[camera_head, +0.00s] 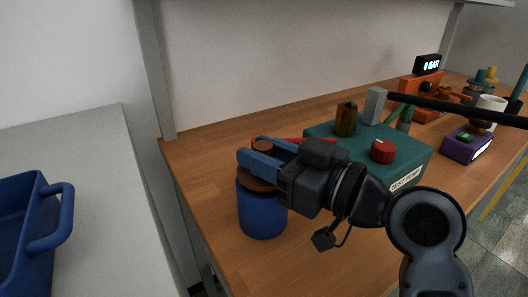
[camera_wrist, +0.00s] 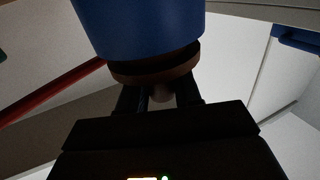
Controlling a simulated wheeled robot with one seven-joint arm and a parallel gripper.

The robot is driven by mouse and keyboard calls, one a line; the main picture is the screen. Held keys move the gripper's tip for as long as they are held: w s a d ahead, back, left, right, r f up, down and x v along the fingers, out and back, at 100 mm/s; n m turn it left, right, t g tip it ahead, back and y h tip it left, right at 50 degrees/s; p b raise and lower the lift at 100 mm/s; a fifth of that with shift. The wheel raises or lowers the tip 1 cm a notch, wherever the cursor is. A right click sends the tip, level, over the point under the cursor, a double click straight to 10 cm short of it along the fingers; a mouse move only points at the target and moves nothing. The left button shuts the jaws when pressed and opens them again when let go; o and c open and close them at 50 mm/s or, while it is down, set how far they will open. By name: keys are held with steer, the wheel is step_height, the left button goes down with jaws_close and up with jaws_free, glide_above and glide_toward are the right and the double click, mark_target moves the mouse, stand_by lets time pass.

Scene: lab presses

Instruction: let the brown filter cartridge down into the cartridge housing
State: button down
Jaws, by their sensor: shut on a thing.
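The blue cartridge housing (camera_head: 262,215) stands upright near the left edge of the wooden bench; it also fills the top of the wrist view (camera_wrist: 140,25). The brown filter cartridge (camera_head: 252,182) shows as a brown disc at the housing's mouth. In the wrist view its brown flange (camera_wrist: 155,67) lies right against the housing's rim. My gripper (camera_head: 259,152) is above the housing, its fingers shut on the cartridge's brown top knob (camera_head: 262,145). The cartridge's lower part is hidden, so I cannot tell whether the flange rests on the rim.
A teal test pump (camera_head: 405,162) with a red knob (camera_head: 382,151) stands right behind my gripper. A red bar (camera_head: 318,139) lies behind the fingers. A blue crate (camera_head: 22,235) sits on the grey surface at left. The front of the wooden bench (camera_head: 300,255) is clear.

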steer(key=shift+f+b, duration=0.5)
steer(key=shift+f, duration=0.1)
steer(key=c, duration=0.7)
jaws_free()
steer(key=v, duration=0.7)
steer(key=shift+s+d, duration=0.25)
steer(key=shift+d, duration=0.1)
steer(key=shift+r, duration=0.1)
